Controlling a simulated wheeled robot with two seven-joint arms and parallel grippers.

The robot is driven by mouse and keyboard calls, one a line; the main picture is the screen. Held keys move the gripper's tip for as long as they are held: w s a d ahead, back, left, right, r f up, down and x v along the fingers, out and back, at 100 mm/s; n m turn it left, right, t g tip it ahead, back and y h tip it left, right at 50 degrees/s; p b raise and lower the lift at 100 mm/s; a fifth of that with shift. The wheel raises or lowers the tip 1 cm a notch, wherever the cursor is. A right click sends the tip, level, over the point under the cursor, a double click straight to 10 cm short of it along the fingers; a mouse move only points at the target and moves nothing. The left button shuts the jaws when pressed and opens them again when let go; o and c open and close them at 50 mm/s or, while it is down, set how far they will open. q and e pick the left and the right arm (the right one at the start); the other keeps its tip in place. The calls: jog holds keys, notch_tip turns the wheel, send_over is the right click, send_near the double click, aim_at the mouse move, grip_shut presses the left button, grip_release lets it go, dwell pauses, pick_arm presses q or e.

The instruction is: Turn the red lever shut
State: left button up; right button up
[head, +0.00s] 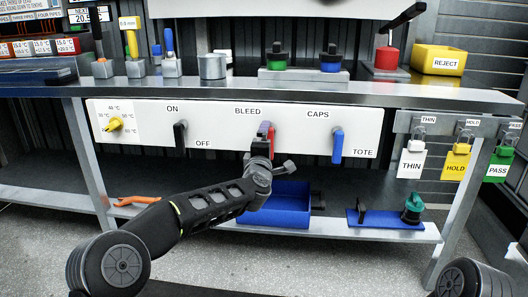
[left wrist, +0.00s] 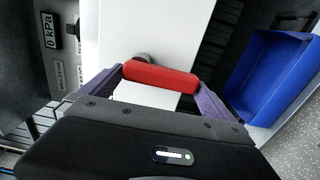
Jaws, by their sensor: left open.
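The red lever (head: 264,128) is on the white panel under the BLEED label, mostly hidden in the head view behind my left gripper (head: 269,137). In the left wrist view the red lever (left wrist: 160,77) shows as a rounded red bar lying across the picture, with a dark round pivot behind it. My left gripper (left wrist: 158,84) is open, with one purple finger at each end of the bar. Whether the fingers touch the lever I cannot tell. My right gripper is out of view.
A black lever (head: 180,136) at ON/OFF and a blue lever (head: 337,145) under CAPS flank it on the panel (head: 220,125). A yellow knob (head: 115,124) is at far left. A blue bin (head: 285,208) stands on the shelf below. The bench top (head: 230,91) overhangs the panel.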

pick_arm(q)
jog(key=s, duration=0.7)
jog(key=shift+a+p, duration=0.25)
jog(key=shift+p, duration=0.05)
